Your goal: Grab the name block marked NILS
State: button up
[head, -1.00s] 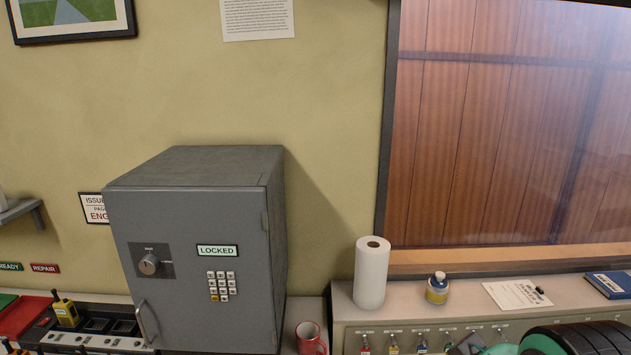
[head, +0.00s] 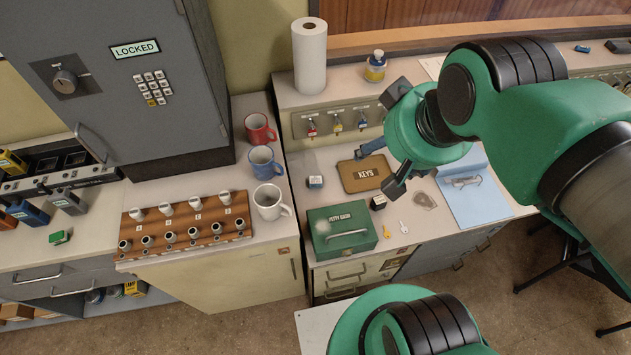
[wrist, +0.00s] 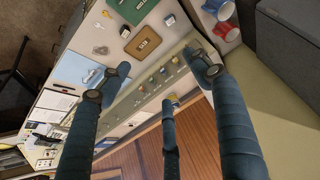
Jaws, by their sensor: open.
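Two small blocks that could be name blocks lie on the counter, and I cannot read NILS on either. A block with a pale face (head: 315,182) lies left of the KEYS board (head: 364,174). A dark block with a small light label (head: 378,203) lies below that board, right of the green PETTY CASH box (head: 341,232). My gripper (head: 384,146) is open and empty, above the counter's rear part near the key panel. In the wrist view its three fingers (wrist: 160,86) are spread wide, with the KEYS board (wrist: 143,42) beyond them.
Red, blue and white mugs (head: 270,203) stand on the left counter beside a wooden peg rack (head: 185,228). A paper towel roll (head: 310,60) and a glue-like bottle (head: 376,67) stand on the rear ledge. A blue folder (head: 475,190) lies right of some small keys (head: 403,226). A grey safe (head: 120,120) stands left.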

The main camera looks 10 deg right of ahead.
jog(key=shift+w, duration=0.15)
jog(key=shift+c, duration=0.5)
jog(key=w+a+f+m+g, duration=0.1)
jog(key=w+a+f+g, duration=0.1)
jog(key=w+f, duration=0.65)
jog(key=w+a+f+g, duration=0.1)
jog(key=w+f, duration=0.4)
jog(key=w, duration=0.7)
jog(key=w+a+f+g, duration=0.1)
jog(key=w+f, duration=0.2)
jog(key=f, duration=0.5)
jog(key=w+a+f, duration=0.1)
jog(key=w+f, duration=0.2)
jog(key=f, duration=0.5)
jog(key=w+a+f+m+g, duration=0.1)
jog(key=w+f, duration=0.2)
jog(key=f, duration=0.6)
jog(key=shift+w+a+g+p, duration=0.2)
jog(key=shift+g+p, duration=0.1)
jog(key=shift+f, duration=0.15)
